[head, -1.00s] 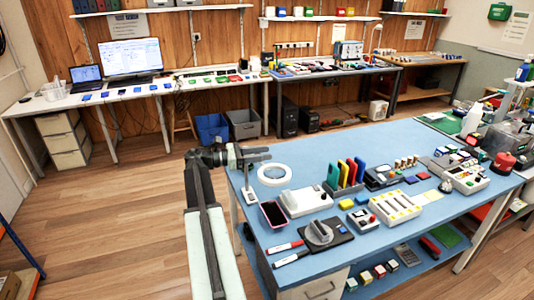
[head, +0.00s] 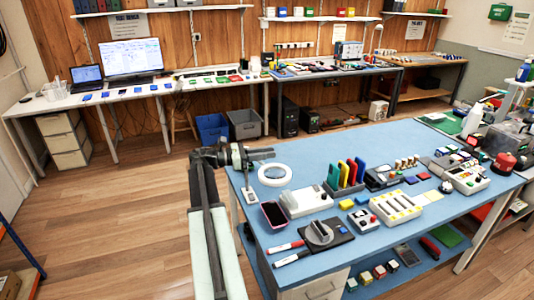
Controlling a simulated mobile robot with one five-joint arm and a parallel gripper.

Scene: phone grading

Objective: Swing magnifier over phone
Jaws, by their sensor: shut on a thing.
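The magnifier (head: 288,174) is a white ring at the left end of the blue table, near its back edge. My gripper (head: 266,154) is at the back left of the ring and is shut on the magnifier. The exact grip point is too small to make out.
A white device (head: 306,202) lies right of the phone. Coloured upright holders (head: 346,174) stand to the right. Bare blue table (head: 330,147) shows behind.

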